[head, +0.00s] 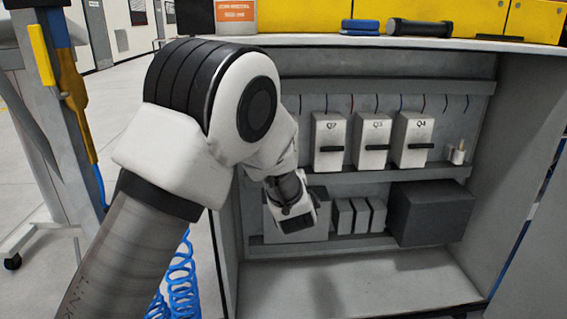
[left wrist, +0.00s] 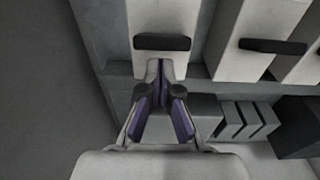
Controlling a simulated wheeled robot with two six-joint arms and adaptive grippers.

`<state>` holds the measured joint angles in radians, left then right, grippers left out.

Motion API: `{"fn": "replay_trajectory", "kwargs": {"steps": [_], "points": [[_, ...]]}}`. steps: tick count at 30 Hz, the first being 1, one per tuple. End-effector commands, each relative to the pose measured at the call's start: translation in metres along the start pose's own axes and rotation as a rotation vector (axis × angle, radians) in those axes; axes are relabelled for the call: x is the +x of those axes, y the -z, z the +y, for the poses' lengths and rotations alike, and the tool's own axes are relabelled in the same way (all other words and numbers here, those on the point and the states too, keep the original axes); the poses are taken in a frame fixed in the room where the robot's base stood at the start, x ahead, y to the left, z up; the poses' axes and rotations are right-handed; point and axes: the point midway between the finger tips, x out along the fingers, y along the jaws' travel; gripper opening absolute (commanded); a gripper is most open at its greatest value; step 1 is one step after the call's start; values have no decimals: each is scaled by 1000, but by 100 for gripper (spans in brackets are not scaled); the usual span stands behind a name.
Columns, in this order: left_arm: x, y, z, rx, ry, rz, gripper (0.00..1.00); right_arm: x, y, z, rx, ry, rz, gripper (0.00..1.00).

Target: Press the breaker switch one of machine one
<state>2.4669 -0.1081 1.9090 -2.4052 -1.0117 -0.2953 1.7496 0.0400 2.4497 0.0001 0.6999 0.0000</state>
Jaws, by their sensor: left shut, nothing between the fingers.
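Three white breaker boxes with black horizontal handles stand on the upper shelf of the grey cabinet in the head view. They are the left breaker (head: 328,132), the middle breaker (head: 372,138) and the right breaker (head: 411,137); the labels look like Q7, Q3 and Q4. In the left wrist view, my left gripper (left wrist: 161,72) is shut and empty. Its tips are just below the black handle (left wrist: 162,42) of the leftmost breaker there; I cannot tell if they touch. In the head view my own arm and wrist hide the fingers. My right gripper is not in view.
The shelf edge (head: 395,178) runs below the breakers. Lower down are small grey boxes (head: 359,215) and a dark box (head: 430,212). The cabinet's side wall (left wrist: 45,100) is close on the left. The cabinet floor (head: 390,278) is bare.

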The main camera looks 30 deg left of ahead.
Motion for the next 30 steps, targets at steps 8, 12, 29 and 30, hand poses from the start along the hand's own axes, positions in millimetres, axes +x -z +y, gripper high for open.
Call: {"fn": "replay_trajectory", "kwargs": {"steps": [8,12,29,30], "points": [[-45,-2,-1,4,2,-2,0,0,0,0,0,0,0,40],[-66,-2,0,3,1,-2,0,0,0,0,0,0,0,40],[-73,-1,0,-1,0,0,0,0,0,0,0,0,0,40],[-73,1,0,2,0,3,0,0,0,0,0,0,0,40]]}}
